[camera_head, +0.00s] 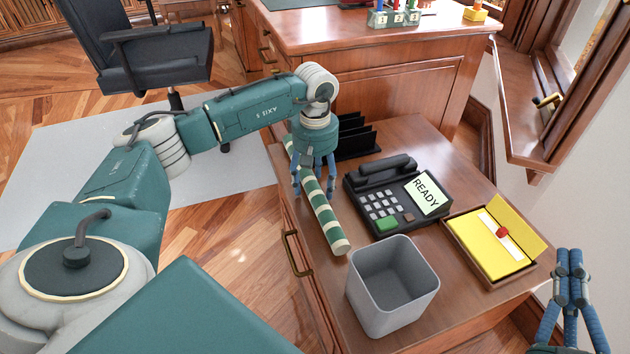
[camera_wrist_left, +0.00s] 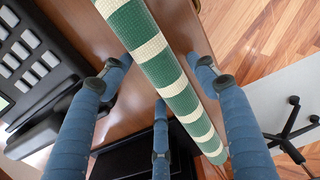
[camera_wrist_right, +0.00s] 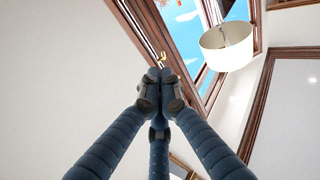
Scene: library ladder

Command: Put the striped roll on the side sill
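The green and cream striped roll (camera_head: 329,220) lies along the left edge of the wooden desk top. My left gripper (camera_head: 315,188) points down over the far part of the roll. In the left wrist view the roll (camera_wrist_left: 165,75) passes between the spread fingers of my left gripper (camera_wrist_left: 160,85), which is open; I cannot tell whether they touch it. The wooden side sill (camera_head: 525,125) is under the window at the right, and its bare top shows. My right gripper (camera_head: 573,262) is at the lower right, fingertips together and empty; it also shows in the right wrist view (camera_wrist_right: 160,80).
A phone (camera_head: 393,200) reading READY, a black rack (camera_head: 355,137), a grey bin (camera_head: 390,290) and a yellow box (camera_head: 490,243) crowd the desk top (camera_head: 455,170) right of the roll. A window handle (camera_head: 546,100) sticks out over the sill. A chair (camera_head: 150,50) stands back left.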

